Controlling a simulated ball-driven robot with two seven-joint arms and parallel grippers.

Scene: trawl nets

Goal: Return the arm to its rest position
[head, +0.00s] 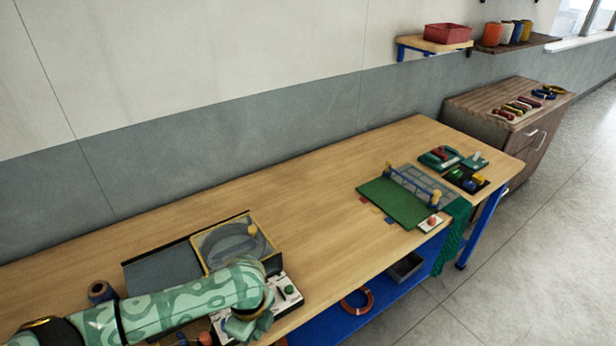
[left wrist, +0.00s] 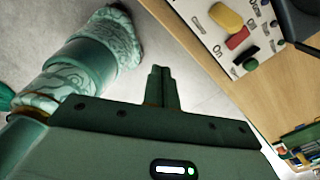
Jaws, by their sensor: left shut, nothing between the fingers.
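My left arm (head: 170,305), light green with a darker pattern, comes in from the lower left and lies over the near edge of the wooden workbench (head: 300,190). My left gripper (head: 252,328) hangs at its end, by the bench's front edge. In the left wrist view its two fingers (left wrist: 158,84) are together, with nothing between them, and show against the pale floor beside the bench. My right gripper does not show in the head view.
Close to my left gripper are a control panel with a green button (head: 290,291) and a yellow-framed machine (head: 237,243). A dark spool (head: 101,291) stands by the arm. A green mat (head: 394,203) lies farther right. The bench between is clear.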

